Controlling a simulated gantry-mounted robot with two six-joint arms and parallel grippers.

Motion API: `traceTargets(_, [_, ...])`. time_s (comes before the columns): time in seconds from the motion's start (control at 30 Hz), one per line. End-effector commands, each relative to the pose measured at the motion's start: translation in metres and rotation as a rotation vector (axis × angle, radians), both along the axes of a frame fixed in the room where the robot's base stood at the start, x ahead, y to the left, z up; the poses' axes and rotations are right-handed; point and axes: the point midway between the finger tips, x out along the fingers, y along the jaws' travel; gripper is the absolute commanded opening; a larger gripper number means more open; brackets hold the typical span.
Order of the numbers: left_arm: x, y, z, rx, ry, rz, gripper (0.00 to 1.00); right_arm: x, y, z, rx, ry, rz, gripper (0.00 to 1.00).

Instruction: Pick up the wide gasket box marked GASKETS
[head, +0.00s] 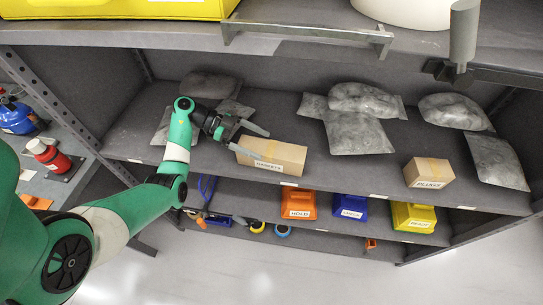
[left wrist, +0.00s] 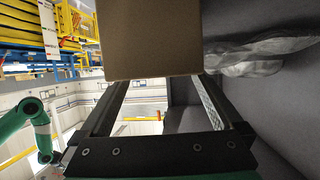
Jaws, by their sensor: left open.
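The wide tan gasket box (head: 280,153), with a GASKETS label on its front, lies near the front edge of the middle shelf in the head view. My left gripper (head: 251,139) is open at the box's left end, with one finger by its far top edge and the other by its left end. In the left wrist view the box (left wrist: 150,40) fills the top middle, just beyond the spread fingers of the gripper (left wrist: 164,84). I cannot tell whether the fingers touch it. My right gripper is not in view.
Silvery bags (head: 355,115) lie behind and right of the box on the shelf (head: 330,172). A smaller PLUGS box (head: 428,172) stands at the right. The upper shelf (head: 300,15) overhangs. Orange (head: 298,204), blue (head: 350,207) and yellow (head: 413,216) bins sit below.

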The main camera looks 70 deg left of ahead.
Motion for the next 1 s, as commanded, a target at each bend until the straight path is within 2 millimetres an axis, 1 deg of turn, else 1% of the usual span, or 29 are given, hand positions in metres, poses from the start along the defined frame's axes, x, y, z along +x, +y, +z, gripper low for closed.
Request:
traceTargets(0.07, [0.001, 0.0, 0.0, 0.0, 0.0, 0.001, 1.0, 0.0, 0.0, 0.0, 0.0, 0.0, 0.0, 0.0])
traceTargets(0.17, [0.006, -0.005, -0.006, 0.0, 0.0, -0.001, 1.0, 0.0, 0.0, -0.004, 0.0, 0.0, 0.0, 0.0])
traceTargets(0.3, [0.022, -0.021, -0.019, 0.0, -0.002, -0.005, 1.0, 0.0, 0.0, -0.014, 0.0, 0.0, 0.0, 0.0])
traceTargets(0.4, [0.033, -0.028, -0.022, 0.001, -0.001, -0.003, 1.0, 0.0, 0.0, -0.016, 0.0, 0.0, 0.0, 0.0])
traceTargets(0.5, [0.036, -0.03, -0.023, 0.001, -0.001, 0.001, 1.0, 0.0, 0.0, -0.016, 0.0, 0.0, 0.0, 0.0])
traceTargets(0.67, [0.036, -0.03, -0.022, 0.001, -0.001, 0.001, 1.0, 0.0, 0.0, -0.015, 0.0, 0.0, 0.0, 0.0])
traceTargets(0.77, [0.036, -0.03, -0.022, 0.001, -0.001, 0.001, 0.84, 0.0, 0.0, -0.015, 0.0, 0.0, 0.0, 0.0])
traceTargets(0.8, [0.036, -0.03, -0.022, 0.001, -0.001, 0.001, 0.77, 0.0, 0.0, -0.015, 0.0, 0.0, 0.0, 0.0])
traceTargets(0.87, [0.036, -0.03, -0.022, 0.001, -0.001, 0.001, 0.66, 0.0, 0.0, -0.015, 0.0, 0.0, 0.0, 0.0])
traceTargets(1.0, [0.036, -0.03, -0.022, 0.0, -0.002, 0.001, 0.41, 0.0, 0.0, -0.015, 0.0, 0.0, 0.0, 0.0])
